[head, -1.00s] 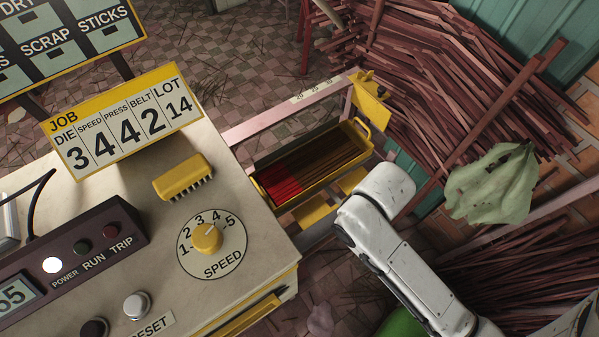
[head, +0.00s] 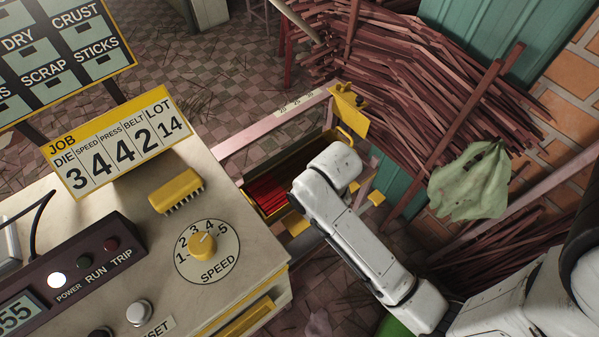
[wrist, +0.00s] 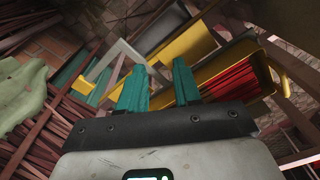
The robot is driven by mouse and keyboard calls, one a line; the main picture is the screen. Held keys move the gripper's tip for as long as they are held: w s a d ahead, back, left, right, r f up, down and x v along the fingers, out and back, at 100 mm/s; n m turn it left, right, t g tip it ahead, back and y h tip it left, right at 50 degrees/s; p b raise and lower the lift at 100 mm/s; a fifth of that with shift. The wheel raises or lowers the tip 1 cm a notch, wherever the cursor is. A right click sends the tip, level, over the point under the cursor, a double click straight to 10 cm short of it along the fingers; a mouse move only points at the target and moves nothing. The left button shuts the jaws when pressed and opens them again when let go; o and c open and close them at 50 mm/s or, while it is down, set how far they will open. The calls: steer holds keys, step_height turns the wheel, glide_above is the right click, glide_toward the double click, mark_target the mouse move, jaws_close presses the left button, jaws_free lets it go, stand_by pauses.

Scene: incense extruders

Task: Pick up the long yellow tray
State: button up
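The long yellow tray (head: 262,213) sits on the pink rail frame beyond the machine in the head view, with red sticks at its near end and darker brown ones behind. My arm covers much of its right side. In the wrist view the tray's yellow rim and red contents (wrist: 260,72) lie to the right of my fingers. My gripper (wrist: 158,66) shows two teal fingers spread apart with nothing between them. In the head view the fingers are hidden behind my white arm, which is over the tray. Whether they touch anything cannot be told.
The machine top with its speed knob (head: 202,245) and yellow comb-like block (head: 176,190) stands left of the tray. A yellow bracket (head: 348,110) rises at the rail's far end. Piled brown sticks (head: 420,85) and a pale green cloth (head: 470,182) are at right.

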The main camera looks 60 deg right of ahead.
steer(key=w+d+r+m+p, duration=0.2)
steer(key=w+d+r+m, duration=0.1)
steer(key=w+d+m, duration=0.65)
steer(key=f, duration=0.2)
steer(key=s+a+f+m, duration=0.1)
steer(key=s+f+m, duration=0.1)
steer(key=f, duration=0.1)
steer(key=shift+s+a+f+g, duration=0.25)
steer(key=shift+a+f+g, duration=0.05)
steer(key=shift+w+f, duration=0.2)
steer(key=shift+f, duration=1.15)
steer(key=shift+w+f, duration=0.2)
steer(key=shift+f, duration=1.15)
steer(key=shift+c, duration=0.5)
jaws_close()
steer(key=shift+d+r+p, duration=0.1)
steer(key=shift+p, duration=0.2)
